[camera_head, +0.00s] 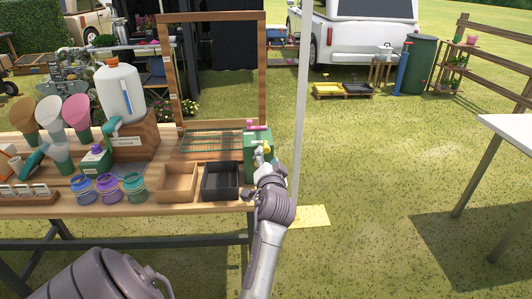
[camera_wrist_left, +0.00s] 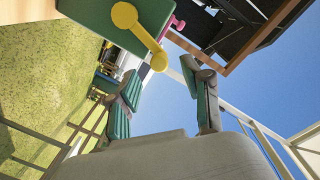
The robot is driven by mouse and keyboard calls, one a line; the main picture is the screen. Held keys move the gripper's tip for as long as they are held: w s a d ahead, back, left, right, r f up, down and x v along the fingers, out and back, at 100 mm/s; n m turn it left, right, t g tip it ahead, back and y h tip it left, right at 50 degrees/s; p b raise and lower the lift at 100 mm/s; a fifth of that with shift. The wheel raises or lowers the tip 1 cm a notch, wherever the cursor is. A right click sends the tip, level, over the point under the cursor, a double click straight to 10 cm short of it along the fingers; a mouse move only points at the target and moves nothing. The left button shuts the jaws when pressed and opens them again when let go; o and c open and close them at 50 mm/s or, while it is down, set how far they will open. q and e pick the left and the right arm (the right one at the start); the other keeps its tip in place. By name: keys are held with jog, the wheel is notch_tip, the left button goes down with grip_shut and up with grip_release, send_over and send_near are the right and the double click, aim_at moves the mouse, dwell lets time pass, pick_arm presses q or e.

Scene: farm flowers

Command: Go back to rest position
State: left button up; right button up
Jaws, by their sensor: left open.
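My left gripper (camera_head: 264,170) is at the right end of the wooden table, in front of a green box (camera_head: 256,142). In the left wrist view my left gripper (camera_wrist_left: 160,80) is open, its green-padded fingers apart and nothing held between them. The green box (camera_wrist_left: 110,22) carries a yellow lever (camera_wrist_left: 142,38) and a pink part (camera_wrist_left: 178,23). The lever's lower end shows near the gap between the fingertips; I cannot tell whether they touch. My right gripper is not in view.
The wooden table (camera_head: 112,212) holds a brown tray (camera_head: 178,196), a black tray (camera_head: 207,195), jars, cones and a white jug (camera_head: 122,92). A wooden frame (camera_head: 262,70) and a pale post (camera_head: 299,120) stand close by. A white table (camera_head: 510,128) is at right; grass between is open.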

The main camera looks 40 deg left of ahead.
pick_arm(q)
jog(key=shift+v, duration=1.15)
